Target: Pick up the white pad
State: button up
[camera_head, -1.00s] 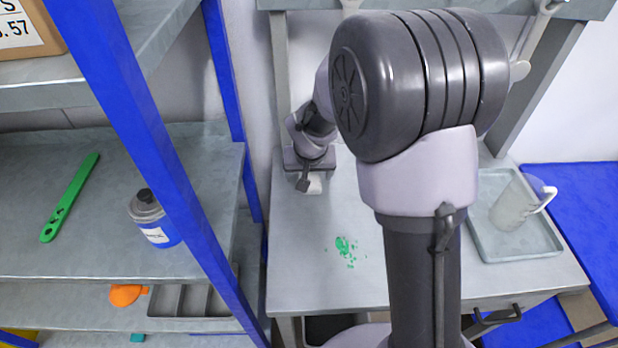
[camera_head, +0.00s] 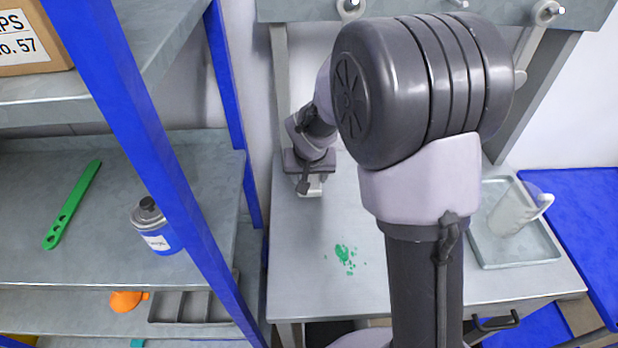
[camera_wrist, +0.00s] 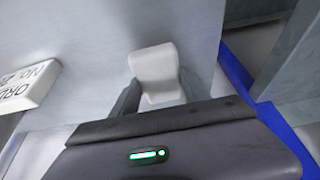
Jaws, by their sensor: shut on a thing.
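The white pad (camera_wrist: 156,68) stands between the two fingers of my gripper (camera_wrist: 157,95) in the wrist view, with grey fingers on either side of it. My gripper is shut on the pad. In the head view my gripper (camera_head: 311,190) points down at the back left of the grey workbench (camera_head: 310,285), and only a small pale part shows under it. I cannot tell whether the pad touches the bench top. A patch of green spots (camera_head: 345,257) lies on the bench in front of my gripper.
A tray (camera_head: 515,253) with a clear jug (camera_head: 512,212) stands at the bench's right. A white order block (camera_wrist: 28,86) shows in the wrist view.

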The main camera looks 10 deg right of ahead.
notch_tip(320, 180, up, 2)
jog(key=shift+r+p, duration=0.1)
jog(key=shift+p, duration=0.25)
jog(key=s+d, duration=0.1)
jog(key=s, duration=0.3)
jog(key=s+d+r+p, duration=0.1)
jog(key=s+d, duration=0.1)
jog(key=s, duration=0.3)
jog(key=s+d+p, duration=0.1)
jog(key=s+d, duration=0.1)
jog(key=s, duration=0.3)
jog(key=shift+s+r, duration=0.1)
jog(key=shift+r, duration=0.05)
jog(key=shift+s+d, duration=0.1)
jog(key=shift+s, duration=0.4)
